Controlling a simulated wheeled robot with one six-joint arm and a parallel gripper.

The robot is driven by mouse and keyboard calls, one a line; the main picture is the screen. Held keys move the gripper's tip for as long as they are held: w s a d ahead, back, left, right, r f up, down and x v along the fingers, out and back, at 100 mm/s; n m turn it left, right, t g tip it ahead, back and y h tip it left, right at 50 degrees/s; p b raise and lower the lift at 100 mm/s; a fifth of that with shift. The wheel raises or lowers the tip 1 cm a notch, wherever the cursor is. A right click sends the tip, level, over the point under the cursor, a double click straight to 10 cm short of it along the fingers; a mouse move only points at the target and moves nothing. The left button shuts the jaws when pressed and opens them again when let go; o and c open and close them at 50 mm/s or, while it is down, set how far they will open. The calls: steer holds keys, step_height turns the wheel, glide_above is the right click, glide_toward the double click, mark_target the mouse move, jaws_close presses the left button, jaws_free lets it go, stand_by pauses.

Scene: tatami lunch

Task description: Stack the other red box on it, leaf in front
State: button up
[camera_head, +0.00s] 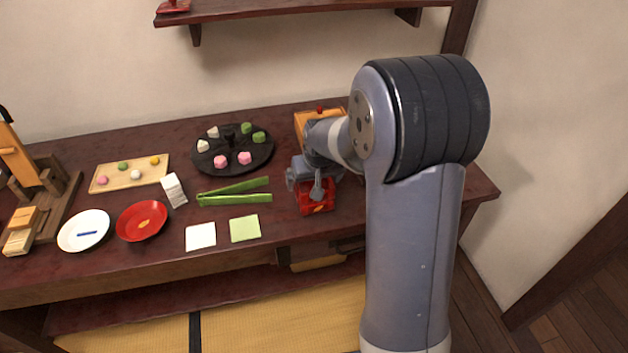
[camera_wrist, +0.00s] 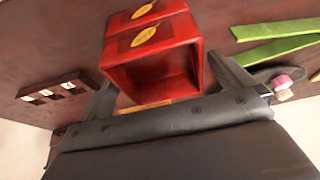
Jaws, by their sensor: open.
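Two red boxes stand one on the other at the right of the table. In the wrist view the upper box (camera_wrist: 160,42) shows its open, empty inside, and the lower box (camera_wrist: 145,12) lies just beyond it. Each has a gold leaf on the same side. In the head view the red boxes (camera_head: 317,197) are partly hidden by my gripper, with a leaf on the side toward the table's front edge. My gripper (camera_wrist: 168,85) is open, with one finger on either side of the upper box. I cannot tell whether the fingers touch it.
Green tongs (camera_head: 235,192) lie left of the boxes. A black round stand (camera_head: 232,163) with sweets is behind them. A wooden box (camera_head: 303,122) with a red knob is behind my gripper. A dark strip with pale tiles (camera_wrist: 60,92) shows in the wrist view.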

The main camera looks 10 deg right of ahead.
steer(key=p+v, duration=0.1)
steer(key=v, duration=0.9)
steer(key=shift+f, duration=0.1)
steer(key=b+x, duration=0.1)
steer(key=x, duration=0.9)
steer(key=shift+w+f, duration=0.1)
steer(key=shift+f, duration=0.25)
steer(key=shift+w+r, duration=0.1)
steer(key=shift+r, duration=0.2)
